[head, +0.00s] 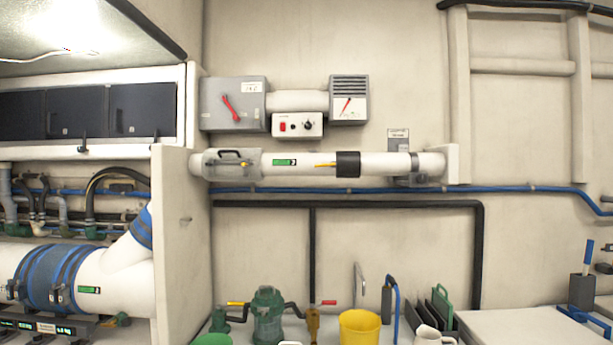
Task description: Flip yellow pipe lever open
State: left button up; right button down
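A yellow lever (237,303) lies about level above a small green valve (220,322) at the lower middle, left of a green pump body (267,315). A thin yellow piece (325,165) lies along the white wall pipe (385,165), just left of its black band. A smaller yellow piece (244,164) shows at the clear housing near that pipe's left end. I cannot tell from this view which is the pipe lever. Neither of my grippers is in view.
A red lever (328,303) sits over a brass-coloured valve (313,323). A yellow bucket (360,327), a white jug (430,335) and a green container (212,339) stand in front. A pale partition (182,250) edges the left bay. The wall below the blue hose is mostly clear.

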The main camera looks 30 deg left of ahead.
aim_at(333, 163)
jog(key=u, duration=0.7)
jog(key=i, duration=0.9)
jog(key=u, duration=0.8)
